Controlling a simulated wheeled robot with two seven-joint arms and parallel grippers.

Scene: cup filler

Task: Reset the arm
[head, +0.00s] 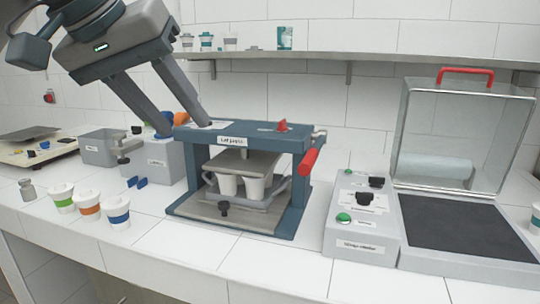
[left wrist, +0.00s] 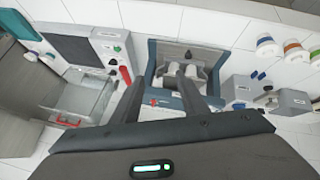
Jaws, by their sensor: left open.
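My left gripper (head: 180,124) is open, with its two long fingers spread and nothing between them. In the head view its fingers reach down from the upper left, their tips over or in front of the top of the blue press (head: 245,136); whether they touch it I cannot tell. The press also shows in the left wrist view (left wrist: 158,62), beyond the fingers. White cups (head: 254,188) stand in a grey holder inside the press frame, under its plate (head: 243,163). My right gripper is in neither view.
Lidded cups with green, orange (head: 88,208) and blue bands stand at the left front. Grey bins (head: 99,150) stand behind them. A control box (head: 362,240) and a clear-lidded machine (head: 440,135) with a red handle stand at the right. A shelf (head: 300,54) runs along the wall.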

